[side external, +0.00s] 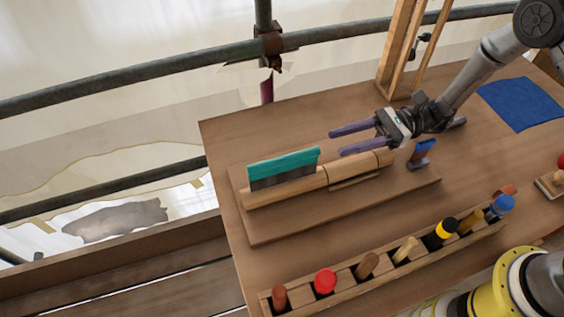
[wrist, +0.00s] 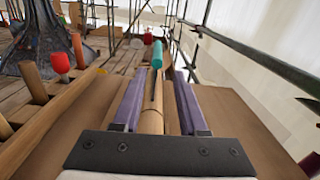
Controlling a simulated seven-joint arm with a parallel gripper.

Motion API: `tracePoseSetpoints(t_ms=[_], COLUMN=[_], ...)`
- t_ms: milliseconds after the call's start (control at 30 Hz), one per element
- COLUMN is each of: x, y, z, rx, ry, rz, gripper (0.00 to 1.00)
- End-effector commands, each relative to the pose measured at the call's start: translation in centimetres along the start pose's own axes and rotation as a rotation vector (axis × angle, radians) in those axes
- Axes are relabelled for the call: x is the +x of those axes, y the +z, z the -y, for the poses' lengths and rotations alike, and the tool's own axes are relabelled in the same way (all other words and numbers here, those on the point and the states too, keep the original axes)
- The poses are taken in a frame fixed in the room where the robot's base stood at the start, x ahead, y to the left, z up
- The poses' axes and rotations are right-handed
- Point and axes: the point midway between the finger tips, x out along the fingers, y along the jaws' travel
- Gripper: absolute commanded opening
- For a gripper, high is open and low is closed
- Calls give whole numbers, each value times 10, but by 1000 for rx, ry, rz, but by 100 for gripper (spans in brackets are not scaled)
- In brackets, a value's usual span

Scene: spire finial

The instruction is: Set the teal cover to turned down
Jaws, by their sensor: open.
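The teal cover (side external: 284,164) is a flat strip standing upright along the left part of a round wooden pole, with a dark lower band. The wooden pole (side external: 292,187) lies on a brown board (side external: 290,222). In the wrist view the teal cover (wrist: 157,54) stands end-on at the far end of the pole (wrist: 152,120). My gripper (side external: 337,142) is open and empty, its purple fingers pointing left toward the cover and apart from it. In the wrist view the fingers (wrist: 156,90) appear on either side of the pole's line.
A wooden rack (side external: 345,277) with several coloured-handled tools runs along the table's front. A small blue-and-red item (side external: 422,153) stands right of the pole. A blue cloth (side external: 521,104) lies at the back right. Scaffold rails (side external: 150,68) pass behind the table. The table's back left is clear.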

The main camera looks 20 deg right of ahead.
Motion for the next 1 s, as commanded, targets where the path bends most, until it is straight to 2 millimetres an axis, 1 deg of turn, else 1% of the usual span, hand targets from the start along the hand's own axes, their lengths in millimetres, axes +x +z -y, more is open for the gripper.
tracePoseSetpoints(t_ms=[33, 100, 167, 267, 367, 600, 800, 900, 1000], x=[0, 1, 3, 11, 26, 74, 110, 123, 132], y=[-8, -13, -15, -15, -14, -15, -15, -15, -14], z=[-2, -4, -4, -5, -6, -6, -6, -6, -5], rx=[22, 35, 39, 39, 38, 37, 37, 37, 37], ry=[1, 2, 4, 7, 9, 10, 8, 7, 5], rz=[0, -1, -2, -2, -2, -3, -3, -3, -2], gripper=[42, 42, 42, 42, 42, 42, 42, 42, 42])
